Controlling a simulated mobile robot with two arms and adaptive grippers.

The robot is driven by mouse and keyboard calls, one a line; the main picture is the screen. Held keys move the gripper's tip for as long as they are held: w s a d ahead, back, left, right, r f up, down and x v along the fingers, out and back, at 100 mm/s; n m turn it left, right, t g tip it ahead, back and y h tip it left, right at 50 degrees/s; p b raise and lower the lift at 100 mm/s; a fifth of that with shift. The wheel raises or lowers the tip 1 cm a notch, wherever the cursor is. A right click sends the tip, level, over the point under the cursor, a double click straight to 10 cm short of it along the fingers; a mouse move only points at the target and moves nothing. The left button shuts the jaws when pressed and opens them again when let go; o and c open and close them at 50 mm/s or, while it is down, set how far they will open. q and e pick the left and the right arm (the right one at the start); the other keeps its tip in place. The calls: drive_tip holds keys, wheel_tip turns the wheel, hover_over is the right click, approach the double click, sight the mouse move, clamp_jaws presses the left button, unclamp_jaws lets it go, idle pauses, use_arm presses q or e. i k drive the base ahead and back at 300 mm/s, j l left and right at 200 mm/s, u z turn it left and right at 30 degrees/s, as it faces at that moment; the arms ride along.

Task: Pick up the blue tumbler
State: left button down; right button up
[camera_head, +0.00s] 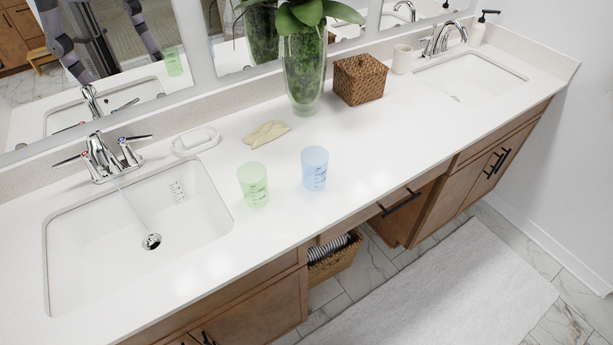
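A translucent blue tumbler (314,168) stands upright on the white countertop (375,140), right of the left sink and close to the counter's front edge. A translucent green tumbler (253,185) stands upright to its left, a short gap apart, next to the sink's rim. Both have dark markings on their sides. Neither of my grippers shows directly in the head view. Parts of my arms appear only as a reflection in the mirror at the upper left, where no gripper can be made out clearly.
A folded cloth (266,133) and a soap dish (196,141) lie behind the tumblers. A glass plant vase (304,75) and a wicker box (360,79) stand farther back. The left sink (110,235) is left of the green tumbler. Counter right of the blue tumbler is clear.

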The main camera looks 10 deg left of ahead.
sight(314, 158)
drive_tip(key=k+j+u, duration=0.25)
drive_tip(key=j, duration=0.2)
drive_tip(key=j+u, duration=0.25)
drive_tip(key=j, duration=0.25)
drive_tip(key=j+u, duration=0.3)
drive_tip(key=j, duration=0.2)
